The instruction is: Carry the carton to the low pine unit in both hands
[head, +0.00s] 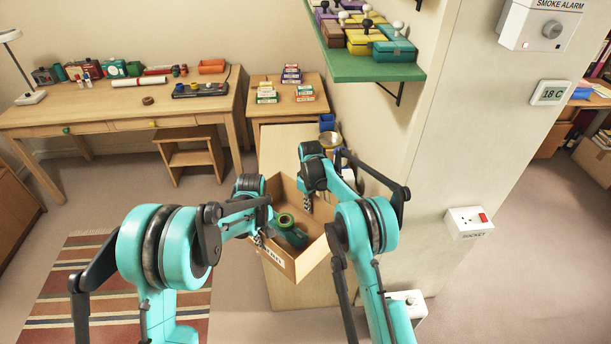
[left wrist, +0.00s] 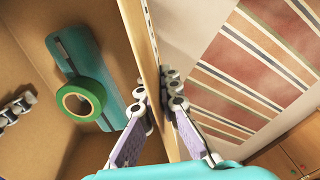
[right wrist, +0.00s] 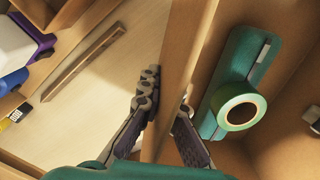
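The open cardboard carton (head: 312,257) is in the middle of the head view, with a label on its front wall. Inside lie a green tape roll (left wrist: 82,98) and a teal object (right wrist: 238,70). My left gripper (head: 261,240) has its fingers on both sides of one carton wall (left wrist: 150,70). My right gripper (head: 307,203) has its fingers on both sides of the opposite wall (right wrist: 182,60). The low pine unit (head: 285,140) shows behind and below the carton, which hides part of its top. I cannot tell the gap between them.
A blue container (head: 327,122) and a brass-coloured bowl stand at the unit's far end. A green shelf (head: 375,68) with several boxes overhangs from the wall pillar (head: 455,130). A desk (head: 110,112), stool (head: 188,153) and striped rug (head: 75,290) are to the left.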

